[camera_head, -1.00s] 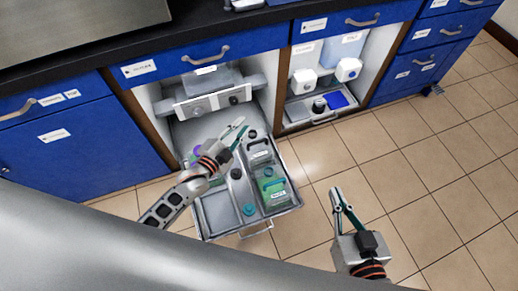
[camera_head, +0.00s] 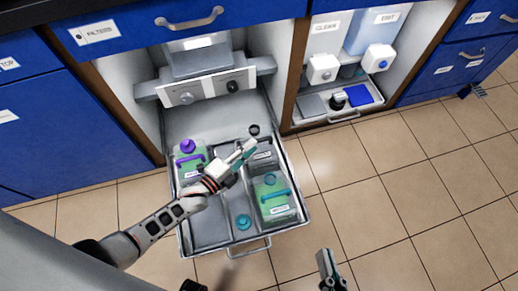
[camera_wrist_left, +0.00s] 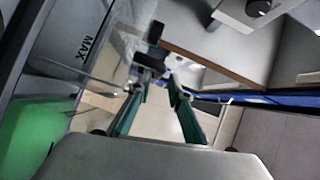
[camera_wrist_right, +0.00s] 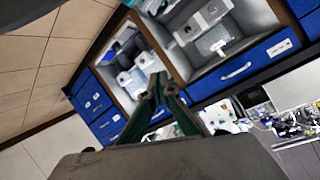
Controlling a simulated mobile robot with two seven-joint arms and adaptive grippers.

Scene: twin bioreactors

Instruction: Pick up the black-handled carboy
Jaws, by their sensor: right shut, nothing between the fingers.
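The black-handled carboy (camera_head: 264,160) stands in the back right of the pulled-out drawer (camera_head: 206,228), behind the teal-handled carboy (camera_head: 274,206). It is grey and clear, with a dark handle and a white label. My left gripper (camera_head: 247,149) reaches in from the left and lies over its top left edge. In the left wrist view my left gripper's fingers (camera_wrist_left: 158,88) are apart, with a dark part (camera_wrist_left: 150,62) just beyond the tips. Whether they touch the handle cannot be told. My right gripper (camera_head: 328,262) is shut and empty, low over the floor; it also shows in the right wrist view (camera_wrist_right: 160,88).
A purple-capped carboy (camera_head: 188,165) stands at the drawer's left. A grey unit (camera_head: 208,88) is behind the drawer. The tiled floor (camera_head: 400,210) at right is clear.

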